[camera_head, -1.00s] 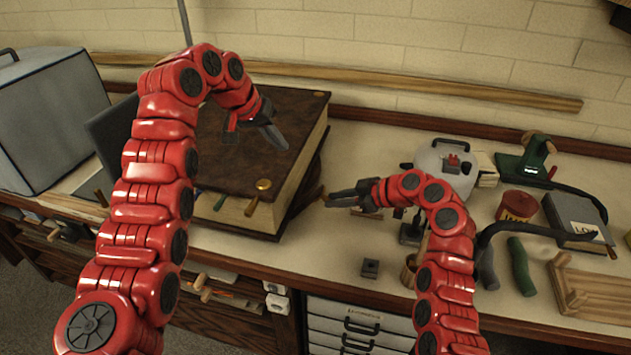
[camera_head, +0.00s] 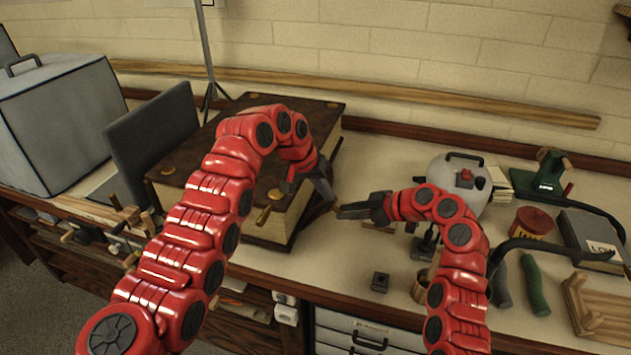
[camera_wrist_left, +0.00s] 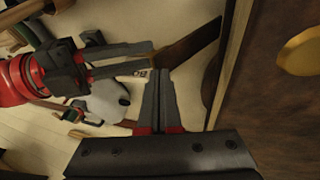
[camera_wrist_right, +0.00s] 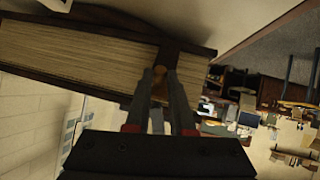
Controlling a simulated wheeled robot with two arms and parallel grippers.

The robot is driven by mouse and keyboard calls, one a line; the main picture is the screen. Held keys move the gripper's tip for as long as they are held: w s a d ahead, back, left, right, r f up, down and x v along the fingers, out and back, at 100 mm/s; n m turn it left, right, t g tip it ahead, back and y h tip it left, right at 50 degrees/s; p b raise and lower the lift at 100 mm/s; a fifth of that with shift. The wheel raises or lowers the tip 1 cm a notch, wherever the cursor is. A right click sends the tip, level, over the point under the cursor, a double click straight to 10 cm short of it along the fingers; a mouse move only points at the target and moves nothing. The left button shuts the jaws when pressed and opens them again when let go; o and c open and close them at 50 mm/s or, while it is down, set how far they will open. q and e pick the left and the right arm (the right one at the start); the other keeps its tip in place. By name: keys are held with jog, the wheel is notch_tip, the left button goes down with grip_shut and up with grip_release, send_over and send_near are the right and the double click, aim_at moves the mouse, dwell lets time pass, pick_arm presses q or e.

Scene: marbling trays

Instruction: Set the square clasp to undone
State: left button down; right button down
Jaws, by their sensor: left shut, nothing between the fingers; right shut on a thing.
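A thick dark-brown book (camera_head: 176,185) with brass corner bosses lies on the bench. My right gripper (camera_head: 343,212) is at its right side, shut on a brown strap-like piece, which shows in the left wrist view (camera_wrist_left: 190,45). In the right wrist view my right gripper (camera_wrist_right: 160,80) faces the page block (camera_wrist_right: 70,60) with a small brass-coloured bit between its fingertips. I cannot tell whether this is the square clasp, nor its shape. My left gripper (camera_head: 328,190) is shut and empty just above and left of the right one; it also shows in the left wrist view (camera_wrist_left: 160,75).
A grey case (camera_head: 60,120) and dark panel (camera_head: 155,130) stand left. A white canister (camera_head: 445,175), red tin (camera_head: 530,222) and grey book (camera_head: 590,238) stand right. A small dark block (camera_head: 380,281) sits near the front edge.

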pick_arm(q)
jog(key=shift+d+f, duration=0.15)
jog(key=shift+d, duration=0.05)
pick_arm(e)
jog(key=shift+a, duration=0.1)
pick_arm(q)
jog(key=shift+s+d+f, duration=0.25)
jog(key=shift+d+f, duration=0.1)
jog(key=shift+d, duration=0.1)
jog(key=shift+s+d+f, duration=0.15)
jog(key=shift+d+f, duration=0.05)
jog(key=shift+d, duration=0.1)
pick_arm(e)
jog(key=shift+a+r, duration=0.1)
jog(key=shift+r, duration=0.05)
jog(key=c, duration=0.8)
grip_release()
jog(key=shift+o, duration=0.2)
